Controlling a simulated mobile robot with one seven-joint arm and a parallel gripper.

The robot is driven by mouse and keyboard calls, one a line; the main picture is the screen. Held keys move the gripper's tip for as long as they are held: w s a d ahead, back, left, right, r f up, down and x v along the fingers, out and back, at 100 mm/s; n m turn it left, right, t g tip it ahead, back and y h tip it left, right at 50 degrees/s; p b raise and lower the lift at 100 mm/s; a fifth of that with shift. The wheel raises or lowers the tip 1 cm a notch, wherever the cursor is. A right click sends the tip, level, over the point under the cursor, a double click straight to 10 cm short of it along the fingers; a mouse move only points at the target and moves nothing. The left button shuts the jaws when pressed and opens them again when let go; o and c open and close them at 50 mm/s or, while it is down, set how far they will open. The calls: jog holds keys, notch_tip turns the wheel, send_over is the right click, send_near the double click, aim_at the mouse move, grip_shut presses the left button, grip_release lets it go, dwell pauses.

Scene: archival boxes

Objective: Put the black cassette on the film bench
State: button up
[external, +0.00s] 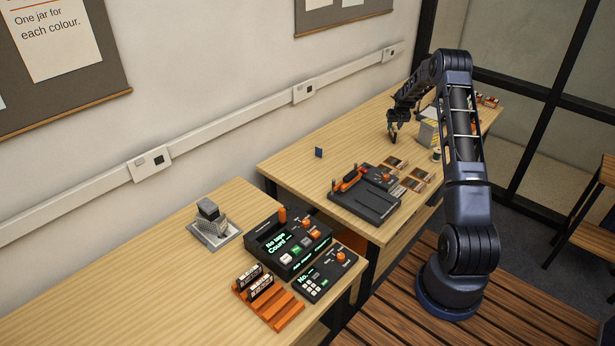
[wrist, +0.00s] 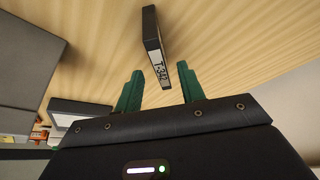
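A black cassette (wrist: 153,42) with a white label reading T-342 is on a wooden tabletop in the wrist view. It lies ahead of my gripper (wrist: 156,86), roughly in line with the gap between the fingers. The green fingers are apart with nothing between them, and the cassette looks clear of the tips. In the external view my gripper (external: 393,138) is low over the far table (external: 345,135). A small dark upright piece (external: 319,152) stands to its left there; I cannot tell if it is the same cassette. Nothing labels either table as the film bench.
A black device with orange parts (external: 365,203) and small framed pieces (external: 397,163) are on the far table. The near table (external: 120,270) holds an orange rack (external: 285,312) with black cassettes, two control boxes and a grey stand. A grey box (wrist: 30,60) is left of the fingers.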

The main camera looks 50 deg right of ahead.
aim_at(394, 129)
jog(key=shift+x, duration=2.15)
jog(key=shift+a+f, duration=0.2)
jog(key=shift+f, duration=0.1)
grip_shut()
